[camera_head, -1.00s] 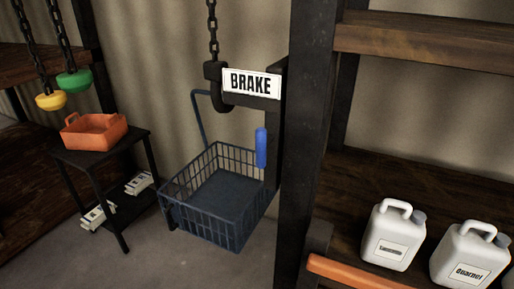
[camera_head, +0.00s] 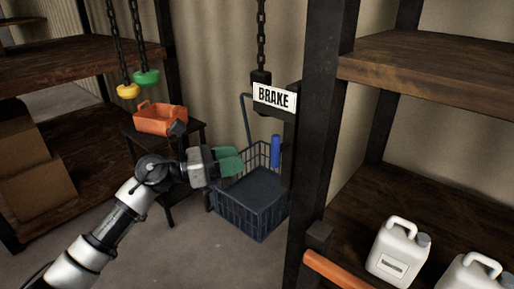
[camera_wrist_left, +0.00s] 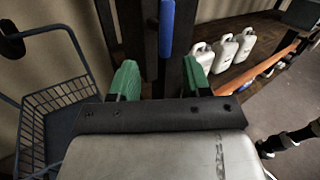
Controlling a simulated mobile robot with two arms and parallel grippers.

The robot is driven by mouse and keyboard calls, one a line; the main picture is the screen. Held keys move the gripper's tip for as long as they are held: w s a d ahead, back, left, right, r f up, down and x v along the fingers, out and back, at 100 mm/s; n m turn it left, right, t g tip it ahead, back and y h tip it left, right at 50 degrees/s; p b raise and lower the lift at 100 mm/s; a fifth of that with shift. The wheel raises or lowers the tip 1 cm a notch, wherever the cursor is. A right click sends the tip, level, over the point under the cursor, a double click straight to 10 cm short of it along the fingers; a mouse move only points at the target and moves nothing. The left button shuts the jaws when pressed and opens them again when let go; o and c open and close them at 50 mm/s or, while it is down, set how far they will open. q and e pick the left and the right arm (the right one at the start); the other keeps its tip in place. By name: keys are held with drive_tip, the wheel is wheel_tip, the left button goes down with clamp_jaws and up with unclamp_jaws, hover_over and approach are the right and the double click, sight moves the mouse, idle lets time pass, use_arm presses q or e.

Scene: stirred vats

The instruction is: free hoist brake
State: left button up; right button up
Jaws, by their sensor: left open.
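The brake sign (camera_head: 274,96), white with black letters, is fixed on the dark post beside the hoist chain. The brake's blue handle (camera_head: 276,151) hangs upright below the sign. My left gripper (camera_head: 236,161) has green fingers and is to the left of the blue handle, apart from it in the head view. In the left wrist view the two green fingers (camera_wrist_left: 158,80) are spread, and the blue handle (camera_wrist_left: 167,28) shows ahead, above the gap between them. The gripper holds nothing. My right gripper is not in view.
An orange tray (camera_head: 160,119) sits on a small black table. Yellow (camera_head: 128,91) and green (camera_head: 147,78) pulls hang at left. White jugs (camera_head: 396,250) stand on the right shelf behind a dark upright (camera_head: 325,130).

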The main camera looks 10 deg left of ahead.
sight(272, 149)
use_arm(q)
drive_tip(key=shift+m, duration=0.8)
drive_tip(key=p+x, duration=0.1)
drive_tip(key=x, duration=0.2)
drive_tip(key=r+p+x, duration=0.1)
drive_tip(key=x, duration=0.2)
drive_tip(key=p+x, duration=0.1)
drive_tip(key=x, duration=0.2)
drive_tip(key=shift+s+d+r+p, duration=0.2)
drive_tip(key=shift+s+d+p, duration=0.1)
drive_tip(key=shift+p, duration=0.1)
drive_tip(key=shift+w+d+f, duration=0.15)
drive_tip(key=shift+w+d, duration=0.05)
drive_tip(key=shift+d, duration=0.2)
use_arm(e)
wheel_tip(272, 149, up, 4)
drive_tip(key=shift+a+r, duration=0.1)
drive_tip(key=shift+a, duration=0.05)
